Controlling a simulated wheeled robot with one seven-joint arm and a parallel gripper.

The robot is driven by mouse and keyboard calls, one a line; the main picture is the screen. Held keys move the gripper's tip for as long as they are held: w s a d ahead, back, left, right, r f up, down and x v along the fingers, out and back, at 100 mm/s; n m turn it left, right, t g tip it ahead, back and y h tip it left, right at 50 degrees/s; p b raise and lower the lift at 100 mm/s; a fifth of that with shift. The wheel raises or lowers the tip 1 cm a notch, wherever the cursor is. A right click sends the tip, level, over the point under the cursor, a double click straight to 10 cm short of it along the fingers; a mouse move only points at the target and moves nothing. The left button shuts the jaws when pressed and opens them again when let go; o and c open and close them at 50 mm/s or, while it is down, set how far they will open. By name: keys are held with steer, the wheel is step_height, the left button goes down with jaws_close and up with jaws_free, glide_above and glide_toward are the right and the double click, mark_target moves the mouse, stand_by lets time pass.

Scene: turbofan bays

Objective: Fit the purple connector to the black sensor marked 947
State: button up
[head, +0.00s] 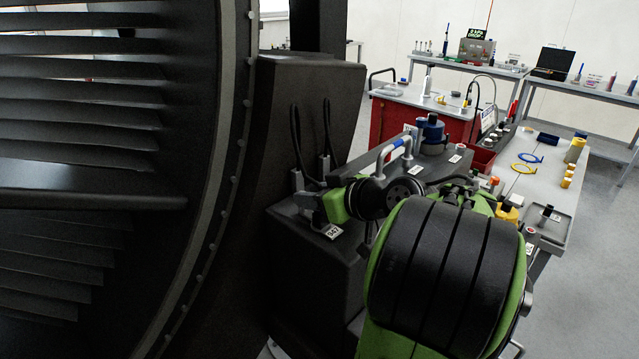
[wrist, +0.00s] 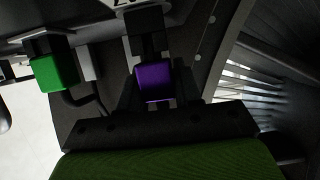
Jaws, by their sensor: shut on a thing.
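The purple connector (wrist: 154,83) is between the two dark fingers of my gripper (wrist: 156,90) in the wrist view; the gripper is shut on it. A black sensor body (wrist: 145,20) stands directly above it in the picture, in line with it. The two look close or touching; I cannot tell if the connector is seated. A white tag (wrist: 130,3) at the top edge is cut off, so its number is not readable. In the head view, my gripper (head: 306,204) is at the dark engine-side ledge, and the connector is hidden.
A green connector (wrist: 50,72) hangs left of the purple one in the wrist view. In the head view, a white number tag (head: 332,231) lies by my gripper, and black cables (head: 296,140) loop above. The fan casing (head: 222,150) stands close at left. A cluttered bench (head: 560,185) is at right.

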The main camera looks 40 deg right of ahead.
mark_target(314, 182)
steer(key=shift+f, duration=0.2)
steer(key=o, duration=1.1)
steer(key=shift+o, duration=0.5)
steer(key=o, duration=0.3)
steer(key=shift+r, duration=0.1)
steer(key=shift+r+p, duration=2.6)
steer(key=shift+r, duration=0.95)
